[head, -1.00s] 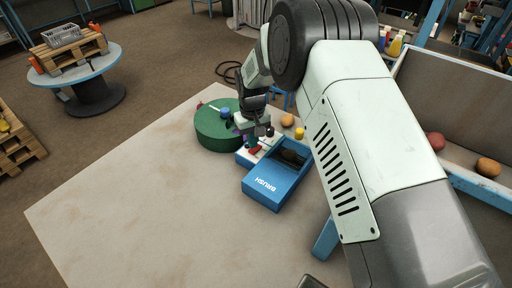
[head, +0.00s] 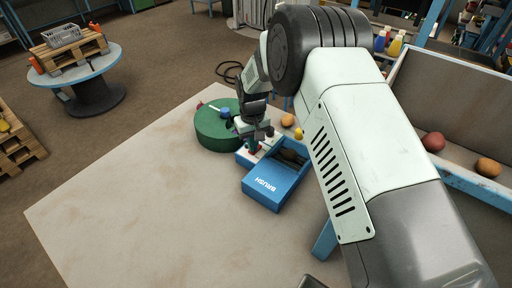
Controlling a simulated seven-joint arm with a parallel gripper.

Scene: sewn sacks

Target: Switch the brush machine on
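The brush machine (head: 272,187) is a blue box with "BRUSH" on its front, standing on the table. Dark bristles (head: 292,157) show in its open top. A pale panel with small red parts (head: 255,151) is at its back left. My gripper (head: 254,144) is directly over this panel, pointing down, close to the red parts. Its fingers are small and partly hidden, so I cannot tell whether they are open or touch anything.
A green round drum (head: 212,133) with a blue knob stands close left of the machine. An orange ball (head: 287,120) and a yellow piece (head: 298,133) lie behind it. A bin wall (head: 440,95) with balls is at right. The table (head: 150,200) is clear at front left.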

